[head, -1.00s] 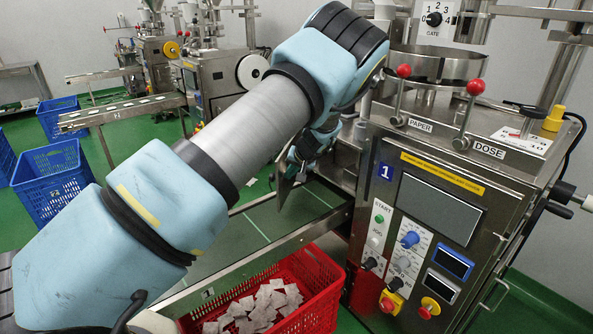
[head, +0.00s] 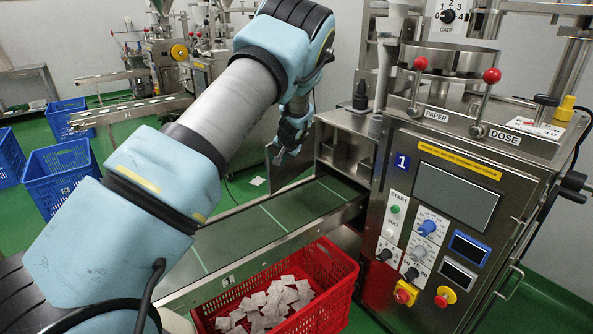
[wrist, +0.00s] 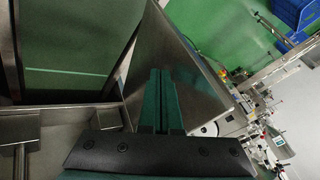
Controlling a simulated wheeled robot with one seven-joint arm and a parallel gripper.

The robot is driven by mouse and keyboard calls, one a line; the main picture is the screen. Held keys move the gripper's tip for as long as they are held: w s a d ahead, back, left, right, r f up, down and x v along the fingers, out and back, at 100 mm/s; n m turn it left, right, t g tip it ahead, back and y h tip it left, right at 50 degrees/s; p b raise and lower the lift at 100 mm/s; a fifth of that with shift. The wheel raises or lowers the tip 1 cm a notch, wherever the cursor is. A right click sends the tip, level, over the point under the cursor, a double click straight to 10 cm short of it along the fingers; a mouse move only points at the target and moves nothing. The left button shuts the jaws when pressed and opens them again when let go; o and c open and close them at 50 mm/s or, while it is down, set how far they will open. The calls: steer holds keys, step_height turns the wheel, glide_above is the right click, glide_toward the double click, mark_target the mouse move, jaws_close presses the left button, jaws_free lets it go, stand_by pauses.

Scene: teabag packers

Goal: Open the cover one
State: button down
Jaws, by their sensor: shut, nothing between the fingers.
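Machine one, a steel packer with a blue "1" plate (head: 401,163), stands at the right in the head view. The boxy housing at its left side shows an open dark compartment (head: 345,150) above the conveyor. A flat steel panel (head: 288,178), apparently the cover, stands out to the left of that opening. It also fills the middle of the wrist view as a slanted sheet (wrist: 192,72). My gripper (head: 280,158) is at the panel's upper part, pointing down. In the wrist view its green fingers (wrist: 161,75) are together and empty, in front of the sheet. Contact cannot be told.
The green conveyor belt (head: 235,240) runs left from machine one. A red crate (head: 335,300) of teabags stands below it. Red-knobbed levers (head: 491,76) rise from the machine's top. Blue crates (head: 62,172) and another packer (head: 205,75) stand behind at the left.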

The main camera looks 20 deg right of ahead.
steer(key=w+a, duration=0.1)
steer(key=w, duration=0.1)
steer(key=w+a+b, duration=0.1)
steer(key=w, duration=0.1)
steer(key=w+a, duration=0.1)
steer(key=shift+w+a+f, duration=0.1)
steer(key=shift+w+a, duration=0.2)
steer(key=shift+w, duration=0.1)
steer(key=shift+w+a+b, duration=0.3)
steer(key=shift+w+b, duration=0.05)
steer(key=shift+w, duration=0.4)
steer(key=shift+s, duration=0.1)
